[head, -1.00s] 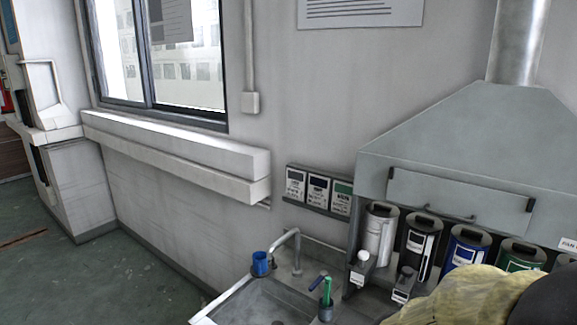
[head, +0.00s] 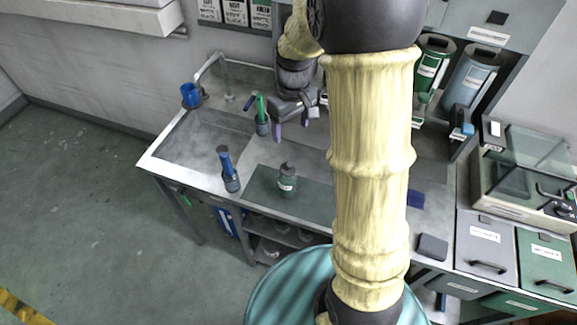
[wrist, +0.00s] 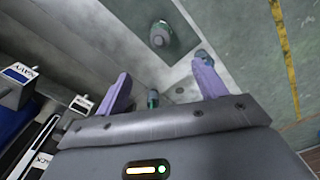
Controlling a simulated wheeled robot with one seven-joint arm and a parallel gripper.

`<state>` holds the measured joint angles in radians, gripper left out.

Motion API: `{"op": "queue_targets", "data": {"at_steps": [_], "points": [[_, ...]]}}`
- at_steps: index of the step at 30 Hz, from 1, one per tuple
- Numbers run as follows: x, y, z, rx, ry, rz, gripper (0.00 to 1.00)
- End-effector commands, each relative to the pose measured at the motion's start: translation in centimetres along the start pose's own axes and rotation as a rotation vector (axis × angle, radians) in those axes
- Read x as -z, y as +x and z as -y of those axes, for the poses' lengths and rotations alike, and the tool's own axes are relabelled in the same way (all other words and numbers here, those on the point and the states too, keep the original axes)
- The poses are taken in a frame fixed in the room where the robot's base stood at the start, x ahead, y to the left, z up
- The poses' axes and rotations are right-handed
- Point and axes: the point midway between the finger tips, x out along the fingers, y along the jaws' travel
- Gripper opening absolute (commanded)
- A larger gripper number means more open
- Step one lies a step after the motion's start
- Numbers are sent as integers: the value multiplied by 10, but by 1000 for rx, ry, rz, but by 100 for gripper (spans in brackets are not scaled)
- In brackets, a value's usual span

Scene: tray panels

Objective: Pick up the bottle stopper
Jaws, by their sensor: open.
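A small grey-green bottle (head: 287,186) with a white label stands upright on a dark green mat (head: 258,183) on the counter. Its dark grey top, which looks like the stopper (head: 288,168), seems seated in the neck. In the wrist view the bottle's top (wrist: 158,34) shows beyond my fingertips, near the upper middle. My gripper (head: 291,127) is above the counter, behind the bottle in the head view, with its purple fingers apart and nothing between them. It also shows open in the wrist view (wrist: 162,74).
A blue bottle (head: 229,172) stands left of the mat by the sink (head: 190,140). A holder with a green item (head: 262,124) stands close to my gripper. A blue mug (head: 190,95) is by the tap. Bins and a glass-topped case (head: 530,170) fill the right.

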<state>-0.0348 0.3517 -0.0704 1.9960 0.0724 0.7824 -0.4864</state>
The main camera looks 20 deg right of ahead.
Motion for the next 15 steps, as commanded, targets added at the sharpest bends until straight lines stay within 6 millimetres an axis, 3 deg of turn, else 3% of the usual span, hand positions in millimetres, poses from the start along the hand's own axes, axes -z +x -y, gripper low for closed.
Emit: {"op": "queue_targets", "data": {"at_steps": [4,15], "points": [[16,0,-5,16,-64,24,70],[15,2,-8,18,-61,27,70]]}}
